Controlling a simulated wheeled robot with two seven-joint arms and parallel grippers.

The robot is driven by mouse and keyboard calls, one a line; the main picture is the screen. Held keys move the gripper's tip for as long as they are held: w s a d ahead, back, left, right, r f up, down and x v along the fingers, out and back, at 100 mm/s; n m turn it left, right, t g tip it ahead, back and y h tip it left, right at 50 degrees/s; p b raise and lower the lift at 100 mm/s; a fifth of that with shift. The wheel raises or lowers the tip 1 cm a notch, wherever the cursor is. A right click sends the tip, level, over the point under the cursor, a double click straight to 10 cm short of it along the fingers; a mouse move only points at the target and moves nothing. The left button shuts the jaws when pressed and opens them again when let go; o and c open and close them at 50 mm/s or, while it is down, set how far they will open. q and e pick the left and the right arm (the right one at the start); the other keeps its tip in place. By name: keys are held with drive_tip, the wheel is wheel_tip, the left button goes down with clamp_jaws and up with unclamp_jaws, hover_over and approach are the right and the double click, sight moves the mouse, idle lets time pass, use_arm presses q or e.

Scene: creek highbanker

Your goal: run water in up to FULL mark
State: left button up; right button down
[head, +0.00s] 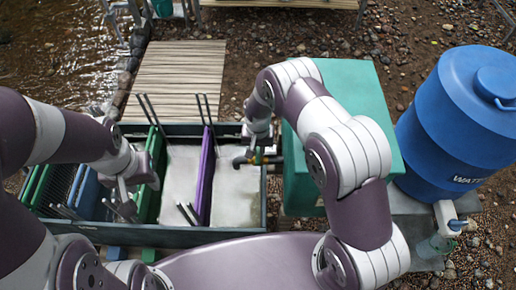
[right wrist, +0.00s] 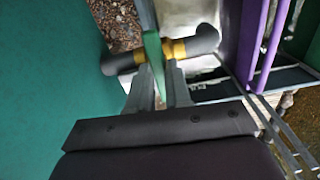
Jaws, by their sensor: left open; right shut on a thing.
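A long dark trough (head: 170,236) stands in front of me, split by dividers. Its right bays have pale, whitish surfaces (head: 236,193); I cannot tell how deep any water is. A tap with brass fittings and a dark spout (right wrist: 203,41) reaches over the trough's right bay. My right gripper (right wrist: 158,75) is shut on the tap's green lever (right wrist: 153,48); in the head view it is at the trough's right edge (head: 256,152). A pale marking (right wrist: 210,83) on the dark wall below the spout is too small to read. My left gripper (head: 124,197) is open and empty above the trough's left part.
A purple divider (head: 206,172) and green dividers (head: 150,185) with upright handles stand in the trough. A green tank (head: 355,85) and a blue water barrel (head: 455,130) stand at the right. A slatted platform (head: 178,75) lies behind, beside the creek (head: 60,45).

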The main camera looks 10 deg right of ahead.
sight(258, 152)
drive_tip(key=c, duration=1.1)
unclamp_jaws()
wheel_tip(258, 152, up, 13)
drive_tip(key=shift+f+b, duration=0.15)
drive_tip(key=shift+b, duration=0.25)
